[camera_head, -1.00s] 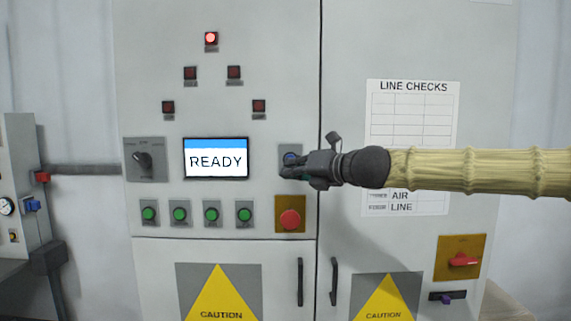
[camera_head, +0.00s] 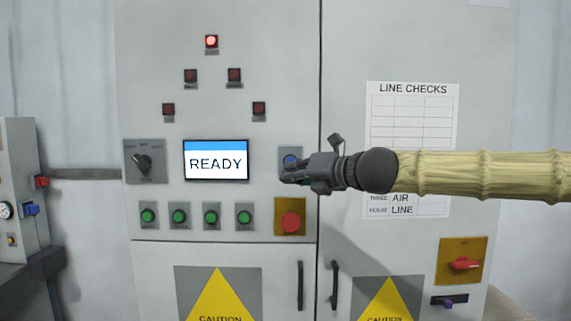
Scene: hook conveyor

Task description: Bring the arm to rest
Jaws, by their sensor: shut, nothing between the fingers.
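My gripper (camera_head: 290,178) is dark grey and shut with nothing in it. My arm, in a pale yellow ribbed sleeve, reaches in from the right edge. The gripper points left in front of the grey control cabinet (camera_head: 270,85). It overlaps the lower part of a blue button (camera_head: 291,156) on a grey plate. I cannot tell whether the fingertips touch the panel. The screen (camera_head: 215,160) left of the gripper reads READY. The top lamp (camera_head: 211,41) is lit red; the lamps below it are dark.
A red mushroom button (camera_head: 290,222) sits just below the gripper. Several green buttons (camera_head: 212,216) and a rotary switch (camera_head: 143,162) are to the left. A LINE CHECKS sheet (camera_head: 412,100) is partly behind my arm.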

